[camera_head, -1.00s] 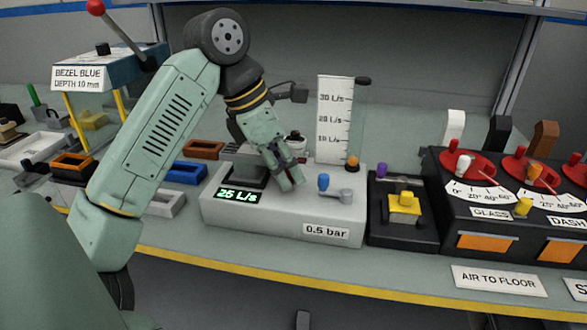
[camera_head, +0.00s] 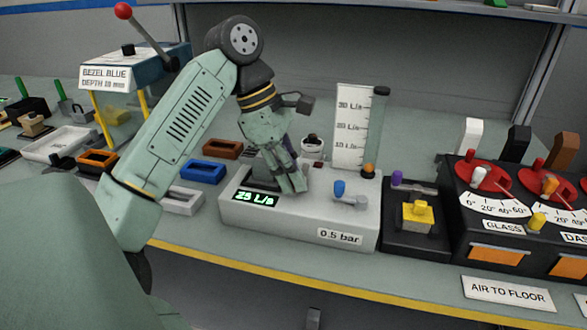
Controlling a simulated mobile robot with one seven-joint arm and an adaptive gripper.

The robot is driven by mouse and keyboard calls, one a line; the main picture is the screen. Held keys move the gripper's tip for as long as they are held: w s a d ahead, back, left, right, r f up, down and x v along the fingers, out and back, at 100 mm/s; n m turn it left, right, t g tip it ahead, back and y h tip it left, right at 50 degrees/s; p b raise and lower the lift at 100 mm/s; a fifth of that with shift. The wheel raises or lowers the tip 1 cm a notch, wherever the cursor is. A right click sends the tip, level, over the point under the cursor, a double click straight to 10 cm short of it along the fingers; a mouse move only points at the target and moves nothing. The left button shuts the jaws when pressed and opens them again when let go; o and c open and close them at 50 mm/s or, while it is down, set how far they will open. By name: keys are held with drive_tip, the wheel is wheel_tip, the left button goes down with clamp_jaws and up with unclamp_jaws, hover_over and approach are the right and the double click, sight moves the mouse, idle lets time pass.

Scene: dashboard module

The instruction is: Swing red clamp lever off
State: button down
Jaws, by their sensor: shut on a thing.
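My gripper (camera_head: 291,184) points down over the top of the pale grey box (camera_head: 300,228) marked "0.5 bar". Its fingers are close together, on the right side of the dark grey block (camera_head: 264,175) behind the lit "25 L/s" display (camera_head: 256,198). I cannot clearly make out a red clamp lever on the box. A small red patch (camera_head: 318,165) shows on its top just right of my gripper. A lever with a red ball (camera_head: 123,11) stands on the blue stand at the far left.
A blue knob with a grey lever (camera_head: 345,195) is on the box's right. Behind stands a scaled tube (camera_head: 378,135). A black fixture with a yellow block (camera_head: 417,216) and a dial panel (camera_head: 495,200) stand right. Coloured trays, including a blue one (camera_head: 202,171), lie left.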

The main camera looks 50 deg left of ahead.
drive_tip(key=c, duration=1.5)
unclamp_jaws()
drive_tip(key=shift+c, duration=0.2)
drive_tip(key=v, duration=0.7)
drive_tip(key=shift+a+r, duration=0.15)
drive_tip(key=shift+r, duration=0.05)
drive_tip(key=shift+s, duration=0.15)
